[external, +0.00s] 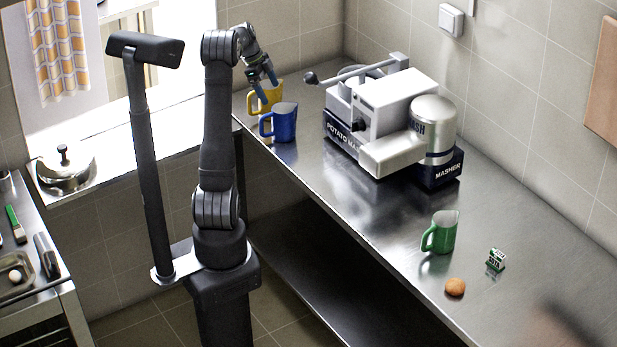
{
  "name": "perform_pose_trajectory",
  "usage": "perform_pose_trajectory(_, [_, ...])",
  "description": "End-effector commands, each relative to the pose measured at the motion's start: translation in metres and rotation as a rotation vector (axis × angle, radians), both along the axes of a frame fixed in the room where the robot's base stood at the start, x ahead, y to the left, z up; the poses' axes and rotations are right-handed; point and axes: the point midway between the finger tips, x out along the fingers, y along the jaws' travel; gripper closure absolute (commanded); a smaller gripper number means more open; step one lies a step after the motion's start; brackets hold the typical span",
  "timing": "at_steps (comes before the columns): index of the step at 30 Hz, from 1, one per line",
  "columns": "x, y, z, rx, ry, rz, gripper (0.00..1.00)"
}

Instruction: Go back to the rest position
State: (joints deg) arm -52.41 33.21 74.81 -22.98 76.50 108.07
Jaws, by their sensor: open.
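My gripper (263,78) is open at the end of my raised arm. Its fingers point down over the far left part of the steel counter (345,215). A yellow mug (262,98) stands right by the fingertips, and a blue mug (284,123) stands in front of it. The fingertips overlap the yellow mug in this view; I cannot tell whether they touch it. No object shows between the fingers.
A potato masher machine (390,115) stands on the counter right of the mugs. A green mug (441,232), a small carton (496,259) and an orange-brown round item (455,287) are nearer. The counter's front middle is clear.

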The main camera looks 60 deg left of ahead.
Motion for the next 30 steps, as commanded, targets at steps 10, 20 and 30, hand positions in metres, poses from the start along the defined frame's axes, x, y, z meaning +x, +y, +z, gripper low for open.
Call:
perform_pose_trajectory(10, [0.011, -0.012, -0.038, -0.003, 0.002, -0.002, 0.09])
perform_pose_trajectory(20, [0.029, -0.03, -0.099, -0.003, 0.002, -0.002, 0.09])
perform_pose_trajectory(30, [0.032, -0.033, -0.083, 0.001, -0.001, -0.001, 0.09])
